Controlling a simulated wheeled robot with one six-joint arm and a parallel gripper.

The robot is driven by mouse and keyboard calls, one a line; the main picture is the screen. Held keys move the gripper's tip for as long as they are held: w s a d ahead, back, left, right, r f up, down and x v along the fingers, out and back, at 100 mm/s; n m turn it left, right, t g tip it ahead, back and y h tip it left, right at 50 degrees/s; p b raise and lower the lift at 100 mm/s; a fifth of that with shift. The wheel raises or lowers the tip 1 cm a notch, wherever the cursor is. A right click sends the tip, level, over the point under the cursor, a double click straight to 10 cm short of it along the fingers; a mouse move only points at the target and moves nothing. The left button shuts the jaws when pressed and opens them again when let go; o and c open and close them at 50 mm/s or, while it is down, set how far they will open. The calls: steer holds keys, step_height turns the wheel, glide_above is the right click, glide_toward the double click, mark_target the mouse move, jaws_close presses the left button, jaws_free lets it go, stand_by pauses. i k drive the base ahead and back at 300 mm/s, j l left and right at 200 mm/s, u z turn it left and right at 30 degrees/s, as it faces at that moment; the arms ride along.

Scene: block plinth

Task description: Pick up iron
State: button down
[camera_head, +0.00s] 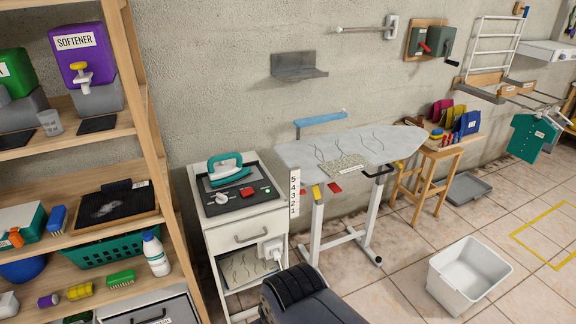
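The iron (229,177) is teal with a pale soleplate. It rests on the dark top panel of a white cabinet (246,218), left of the middle of the view. Its handle is at the top and nothing covers it. A white knob and a red switch are on the panel in front of it. My gripper is not in view. A dark rounded part with a ribbed top at the bottom edge looks like part of my arm, apart from the iron.
An ironing board (300,152) stands right of the cabinet, with a numbered strip between them. A wooden shelf (150,110) with bottles and boxes stands close on the left. A white bin (468,274) is on the tiled floor at right. A metal wall shelf (298,70) hangs above.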

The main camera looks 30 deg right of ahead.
mark_target(222, 175)
steer(key=i+l+z, duration=0.1)
steer(key=i, duration=0.45)
steer(key=i+l, duration=0.25)
steer(key=i, duration=0.35)
steer(key=i+l+z, duration=0.15)
steer(key=i, duration=0.4)
